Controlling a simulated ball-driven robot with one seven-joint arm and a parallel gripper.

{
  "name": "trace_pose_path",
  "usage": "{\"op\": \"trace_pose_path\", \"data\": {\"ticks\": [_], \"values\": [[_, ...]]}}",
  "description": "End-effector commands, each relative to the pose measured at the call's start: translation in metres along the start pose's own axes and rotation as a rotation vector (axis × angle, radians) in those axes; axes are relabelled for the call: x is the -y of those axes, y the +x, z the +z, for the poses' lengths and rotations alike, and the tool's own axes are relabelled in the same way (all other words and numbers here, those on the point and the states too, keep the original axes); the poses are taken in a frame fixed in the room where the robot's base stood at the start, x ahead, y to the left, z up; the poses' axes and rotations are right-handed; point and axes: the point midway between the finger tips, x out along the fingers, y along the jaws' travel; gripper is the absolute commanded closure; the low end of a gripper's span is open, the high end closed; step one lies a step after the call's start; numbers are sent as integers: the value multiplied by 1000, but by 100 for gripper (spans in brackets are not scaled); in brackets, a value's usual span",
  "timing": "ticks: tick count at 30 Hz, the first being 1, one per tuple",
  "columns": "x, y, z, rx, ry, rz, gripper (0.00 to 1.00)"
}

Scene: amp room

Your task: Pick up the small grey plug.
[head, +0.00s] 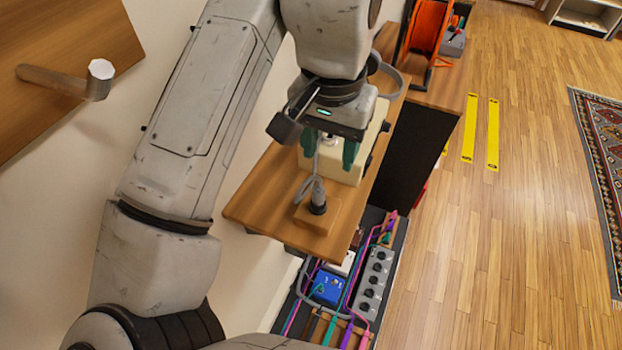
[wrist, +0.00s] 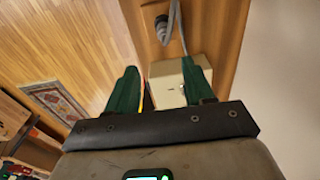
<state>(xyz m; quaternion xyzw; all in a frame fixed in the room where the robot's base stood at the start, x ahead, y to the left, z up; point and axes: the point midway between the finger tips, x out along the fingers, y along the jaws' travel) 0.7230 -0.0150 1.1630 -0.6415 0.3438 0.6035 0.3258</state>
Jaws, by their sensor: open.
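The small grey plug (head: 318,202) stands on a square wooden block (head: 316,222) near the front end of a wooden shelf (head: 260,205). A grey cable runs from it back toward a cream box (head: 345,170). In the wrist view the plug (wrist: 162,28) shows at the top, beyond the cream box (wrist: 165,82), with its cable beside it. My gripper (head: 330,150) has green fingers, spread apart with nothing held. It is over the cream box, behind and above the plug, not touching the plug. In the wrist view the open fingers (wrist: 158,78) frame part of the box.
Below the shelf, a rack holds a blue pedal (head: 328,288), a grey socket strip (head: 374,285) and coloured cables. An orange cable reel (head: 426,28) stands at the back. A wooden panel with a peg (head: 98,80) is upper left.

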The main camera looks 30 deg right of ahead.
Motion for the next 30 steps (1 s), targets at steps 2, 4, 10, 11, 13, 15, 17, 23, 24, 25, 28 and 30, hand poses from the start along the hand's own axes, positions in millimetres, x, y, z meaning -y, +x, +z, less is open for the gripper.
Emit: {"op": "trace_pose_path", "data": {"ticks": [2,4,10,11,13,15,17,23,24,25,28,30], "values": [[4,-5,11,39,-4,-1,48],[5,-4,16,56,-5,4,48],[4,23,19,62,-6,9,48],[4,27,19,61,-7,9,48],[5,36,20,60,-7,8,48],[5,44,20,61,-6,6,48],[5,47,20,60,-5,5,48],[5,62,20,61,-7,6,48],[5,68,20,62,-7,6,48],[6,72,19,62,-7,6,48],[6,88,20,62,-8,5,48],[6,95,20,60,-7,6,48]]}}
